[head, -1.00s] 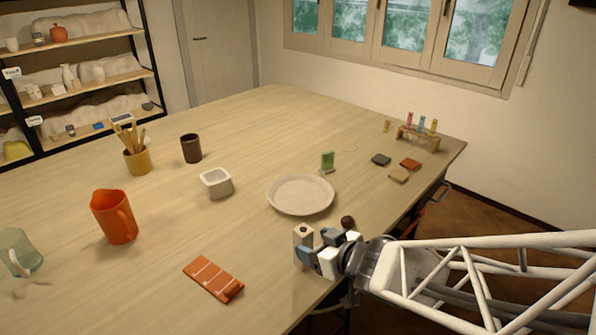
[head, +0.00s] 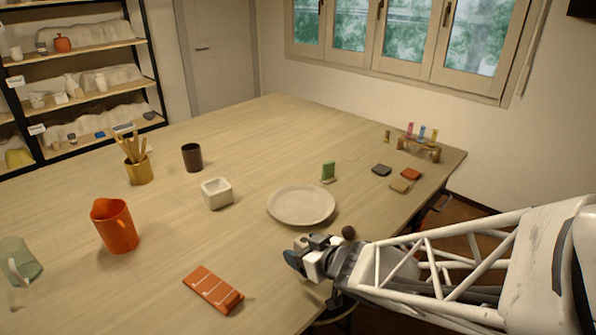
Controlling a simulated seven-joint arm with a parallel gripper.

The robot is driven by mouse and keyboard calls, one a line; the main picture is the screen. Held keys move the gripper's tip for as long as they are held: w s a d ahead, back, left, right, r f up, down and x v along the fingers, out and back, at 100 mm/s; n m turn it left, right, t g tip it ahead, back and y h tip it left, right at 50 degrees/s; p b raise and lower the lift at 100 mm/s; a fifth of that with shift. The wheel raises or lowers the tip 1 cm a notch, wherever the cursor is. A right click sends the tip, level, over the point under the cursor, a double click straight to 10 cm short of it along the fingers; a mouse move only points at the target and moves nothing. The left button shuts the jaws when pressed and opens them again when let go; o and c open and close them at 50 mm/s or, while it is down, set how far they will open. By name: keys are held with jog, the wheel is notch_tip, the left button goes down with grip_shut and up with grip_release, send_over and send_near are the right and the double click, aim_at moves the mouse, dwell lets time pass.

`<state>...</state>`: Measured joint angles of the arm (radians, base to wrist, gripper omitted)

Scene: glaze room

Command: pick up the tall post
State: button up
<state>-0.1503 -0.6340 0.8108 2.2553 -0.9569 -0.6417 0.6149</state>
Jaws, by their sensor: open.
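The tall post, a pale cream upright block, is mostly hidden behind my gripper near the table's front right edge. Only a small pale part of its top (head: 301,242) seems to show in the head view. My gripper (head: 303,258) is open, with its white and blue-grey fingers at the post, reaching in from the right. I cannot tell whether the fingers are on both sides of the post or touching it.
A pale plate (head: 301,205) lies just behind the gripper, with a small dark ball (head: 348,233) to the right. An orange-red striped piece (head: 213,289) lies front left. A white square bowl (head: 217,194) and orange jug (head: 115,226) stand farther left on the table (head: 160,260).

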dwell(0.5)
jog(key=c, duration=1.1)
